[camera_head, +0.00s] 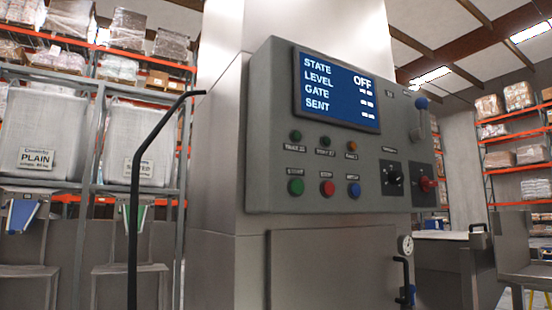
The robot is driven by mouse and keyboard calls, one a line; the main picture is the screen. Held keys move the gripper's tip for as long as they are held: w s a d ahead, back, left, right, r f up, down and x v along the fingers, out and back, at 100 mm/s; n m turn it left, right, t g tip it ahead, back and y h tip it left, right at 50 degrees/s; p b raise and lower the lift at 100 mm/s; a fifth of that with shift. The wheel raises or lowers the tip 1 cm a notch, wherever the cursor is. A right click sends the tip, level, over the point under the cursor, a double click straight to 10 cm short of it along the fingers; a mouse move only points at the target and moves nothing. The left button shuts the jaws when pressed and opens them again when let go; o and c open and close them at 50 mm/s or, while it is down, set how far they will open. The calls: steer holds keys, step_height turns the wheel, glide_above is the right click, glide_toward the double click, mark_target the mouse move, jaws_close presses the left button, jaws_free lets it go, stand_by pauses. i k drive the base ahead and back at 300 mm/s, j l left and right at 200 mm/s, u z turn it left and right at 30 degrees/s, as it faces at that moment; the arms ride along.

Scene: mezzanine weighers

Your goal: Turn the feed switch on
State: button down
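A grey control panel (262,150) fills the middle of the view. Its blue screen (337,90) reads STATE OFF, with LEVEL, GATE and SENT below; their values are too small to read. A row of green, red and blue buttons (327,188) sits below small indicator lamps (324,140). My gripper is not in view.
A black bent rod (134,210) stands left of the panel's metal cabinet (213,170). Pale bins (45,130) and loaded racks (515,150) stand behind.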

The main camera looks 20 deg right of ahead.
mark_target(426, 184)
steer(key=z, duration=1.6)
